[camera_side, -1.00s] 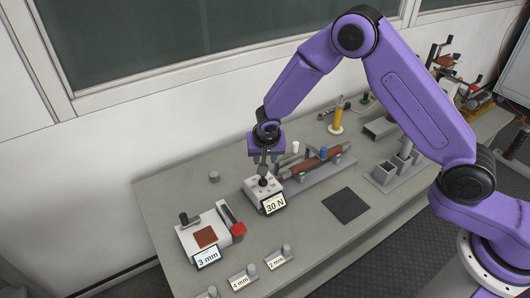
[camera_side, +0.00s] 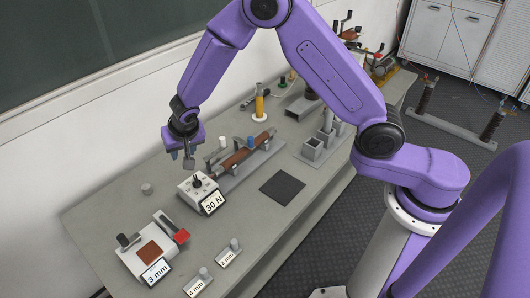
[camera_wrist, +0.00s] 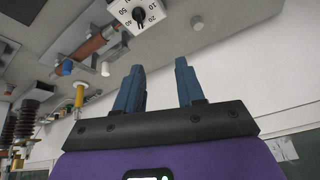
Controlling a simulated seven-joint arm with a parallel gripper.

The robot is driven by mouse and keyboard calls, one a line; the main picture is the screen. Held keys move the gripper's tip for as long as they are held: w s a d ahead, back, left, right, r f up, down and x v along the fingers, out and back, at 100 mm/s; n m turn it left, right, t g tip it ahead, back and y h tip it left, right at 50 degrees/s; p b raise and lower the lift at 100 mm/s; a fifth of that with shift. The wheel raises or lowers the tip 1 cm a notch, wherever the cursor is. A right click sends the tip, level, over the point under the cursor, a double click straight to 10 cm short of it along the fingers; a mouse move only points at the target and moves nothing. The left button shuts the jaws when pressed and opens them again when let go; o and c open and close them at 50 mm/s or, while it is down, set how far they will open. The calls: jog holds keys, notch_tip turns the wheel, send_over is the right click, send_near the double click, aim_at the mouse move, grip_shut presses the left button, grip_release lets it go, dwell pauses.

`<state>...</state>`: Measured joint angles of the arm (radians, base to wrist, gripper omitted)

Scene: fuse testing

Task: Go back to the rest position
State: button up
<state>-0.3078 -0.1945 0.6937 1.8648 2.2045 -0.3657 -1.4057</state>
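My gripper (camera_side: 181,154) is raised above and slightly left of the white box with the black knob (camera_side: 197,183) and the "30 N" label (camera_side: 213,203). In the wrist view my gripper (camera_wrist: 158,75) has its two blue fingers well apart with nothing between them. The box's dial (camera_wrist: 140,14) shows at the top edge of the wrist view, clear of the fingers. My arm is bent, with its elbow high over the table.
A white device with a brown plate (camera_side: 150,250) and "3 mm" label stands front left. Plates labelled "4 mm" (camera_side: 198,287) and "2 mm" (camera_side: 229,253) lie nearby. A brown fuse (camera_side: 247,148) lies in a grey holder. A dark mat (camera_side: 282,188) lies right.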

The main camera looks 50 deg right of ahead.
jog(key=s+a+r+n+y, duration=0.7)
jog(key=s+a+r, duration=0.1)
jog(key=s+r, duration=0.25)
jog(key=s+d+r+n+g+y, duration=0.1)
jog(key=s+d+r+n+g, duration=0.15)
jog(key=s, duration=0.45)
jog(key=s+d+r+n+g, duration=0.1)
jog(key=s+n+g, duration=0.15)
jog(key=s, duration=0.35)
jog(key=s+d+n+h, duration=0.2)
jog(key=s+d+h, duration=0.1)
jog(key=s+d, duration=0.4)
jog(key=s+d+n+h, duration=0.3)
jog(key=s+d, duration=0.4)
jog(key=d, duration=0.5)
jog(key=shift+s+d+f+h, duration=0.25)
jog(key=shift+d+f+h, duration=0.05)
jog(key=shift+d+f, duration=0.1)
